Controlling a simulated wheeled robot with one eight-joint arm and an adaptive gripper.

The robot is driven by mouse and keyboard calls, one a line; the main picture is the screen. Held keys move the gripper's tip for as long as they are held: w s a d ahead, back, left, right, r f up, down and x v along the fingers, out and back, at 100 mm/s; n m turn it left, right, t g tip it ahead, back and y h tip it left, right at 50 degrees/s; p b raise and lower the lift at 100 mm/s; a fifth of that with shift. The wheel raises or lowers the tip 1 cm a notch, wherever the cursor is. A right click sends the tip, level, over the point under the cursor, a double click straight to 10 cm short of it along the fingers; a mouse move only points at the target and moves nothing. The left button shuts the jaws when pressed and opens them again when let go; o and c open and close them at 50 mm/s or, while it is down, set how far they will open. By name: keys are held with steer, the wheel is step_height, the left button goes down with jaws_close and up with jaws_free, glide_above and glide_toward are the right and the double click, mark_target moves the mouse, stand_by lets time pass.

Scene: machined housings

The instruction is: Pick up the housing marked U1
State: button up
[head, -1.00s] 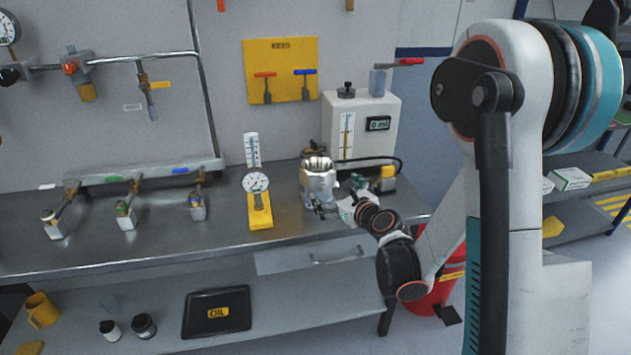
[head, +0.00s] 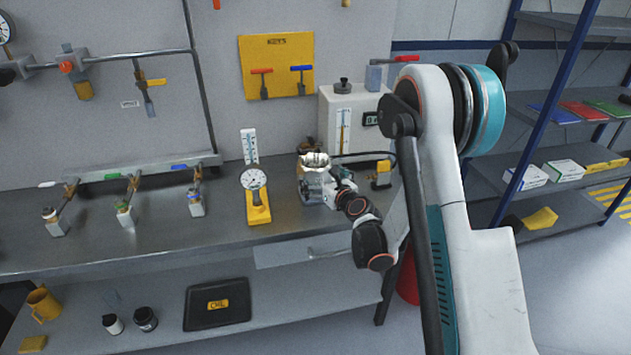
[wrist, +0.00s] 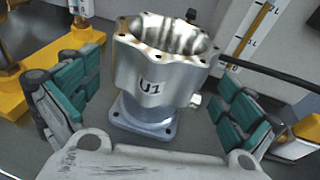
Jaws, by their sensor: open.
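The housing marked U1 (wrist: 152,72) is a silver machined body with a wide open top, a bolt-holed flange and a square base. It stands upright on the steel bench, and its U1 label faces the wrist camera. In the head view the housing (head: 315,183) is near the right end of the bench, partly hidden by my gripper. My gripper (wrist: 157,102) is open, with one teal-padded finger to the left of the housing and one to the right. Gaps show between both fingers and the housing. In the head view my gripper (head: 325,188) is at the housing.
A dial gauge on a yellow stand (head: 257,205) is close to the left of the housing. A white box with a display (head: 345,125) stands behind it, with a black hose (wrist: 270,72) running right. A yellow-topped fitting (head: 382,173) is to the right. The bench front (head: 290,225) is clear.

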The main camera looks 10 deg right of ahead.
mark_target(310, 166)
steer(key=x, duration=0.1)
steer(key=b+x, duration=0.1)
steer(key=x, duration=0.3)
steer(key=shift+w+r, duration=0.1)
steer(key=shift+r, duration=0.25)
steer(key=shift+c, duration=0.2)
steer(key=c, duration=1.4)
steer(key=shift+c, duration=0.2)
step_height(310, 166, up, 19)
steer(key=p, duration=0.4)
steer(key=shift+p, duration=0.4)
